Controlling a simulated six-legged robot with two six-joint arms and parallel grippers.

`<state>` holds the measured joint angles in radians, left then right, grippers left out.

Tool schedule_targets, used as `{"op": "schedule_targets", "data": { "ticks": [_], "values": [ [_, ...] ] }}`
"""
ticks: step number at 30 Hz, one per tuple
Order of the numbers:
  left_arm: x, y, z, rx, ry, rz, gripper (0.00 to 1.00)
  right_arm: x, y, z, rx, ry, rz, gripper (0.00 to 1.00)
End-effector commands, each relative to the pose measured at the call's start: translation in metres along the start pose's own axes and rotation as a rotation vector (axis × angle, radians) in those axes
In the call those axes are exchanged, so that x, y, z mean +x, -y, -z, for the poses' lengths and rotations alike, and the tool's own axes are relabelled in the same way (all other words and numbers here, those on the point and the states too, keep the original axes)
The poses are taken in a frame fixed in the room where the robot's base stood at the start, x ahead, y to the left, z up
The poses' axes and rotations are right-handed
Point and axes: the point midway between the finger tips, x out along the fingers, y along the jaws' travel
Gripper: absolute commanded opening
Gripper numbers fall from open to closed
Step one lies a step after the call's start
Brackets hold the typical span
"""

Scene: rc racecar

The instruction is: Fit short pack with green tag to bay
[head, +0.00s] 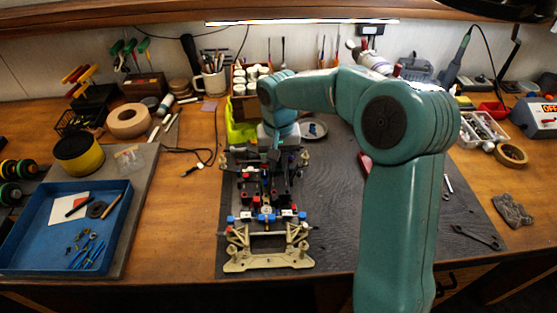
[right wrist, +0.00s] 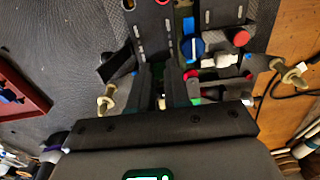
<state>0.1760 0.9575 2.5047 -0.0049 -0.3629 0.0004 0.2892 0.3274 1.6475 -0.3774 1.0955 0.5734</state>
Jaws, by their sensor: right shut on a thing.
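The racecar chassis (head: 268,215) stands on the dark mat, with its pale bumper towards me and red and blue fittings along it. My right gripper (right wrist: 164,82) is down among the black parts at the chassis's far end. Its fingers are shut on a narrow dark thing between them, mostly hidden by the fingers. In the head view the wrist hides the fingertips. I cannot make out a green tag on the held thing. A small green part (right wrist: 195,101) shows beside the fingers in the right wrist view. I cannot make out the bay. My left gripper is not in view.
A blue tray (head: 28,246) with small tools stands at the left. A lime-green bin (head: 236,130) and white bottles stand behind the chassis. A red tray (right wrist: 22,88) lies beside the chassis. A wrench (head: 477,236) lies right; the mat's front right is mostly clear.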

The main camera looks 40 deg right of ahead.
Motion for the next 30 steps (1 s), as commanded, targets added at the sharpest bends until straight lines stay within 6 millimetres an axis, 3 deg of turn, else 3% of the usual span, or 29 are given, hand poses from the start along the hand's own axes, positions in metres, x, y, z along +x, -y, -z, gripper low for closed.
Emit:
{"op": "schedule_targets", "data": {
  "ticks": [3, 4, 6, 7, 23, 30],
  "values": [
    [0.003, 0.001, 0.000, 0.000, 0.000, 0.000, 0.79, 0.004, 0.000, 0.000, 0.000, 0.000, 0.000, 0.00],
    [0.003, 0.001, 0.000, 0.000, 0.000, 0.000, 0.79, 0.004, 0.000, 0.000, 0.000, 0.000, 0.000, 0.20],
    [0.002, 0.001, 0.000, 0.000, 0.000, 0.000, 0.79, 0.003, 0.000, 0.000, 0.000, 0.000, 0.000, 0.43],
    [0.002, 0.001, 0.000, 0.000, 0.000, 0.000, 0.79, 0.003, 0.000, 0.000, 0.000, 0.000, 0.000, 0.46],
    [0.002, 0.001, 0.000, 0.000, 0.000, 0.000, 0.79, 0.003, 0.000, 0.000, 0.000, 0.002, 0.000, 0.46],
    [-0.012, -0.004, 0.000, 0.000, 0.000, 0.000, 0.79, -0.015, 0.001, 0.000, 0.000, 0.000, 0.001, 0.46]
  ]
}}
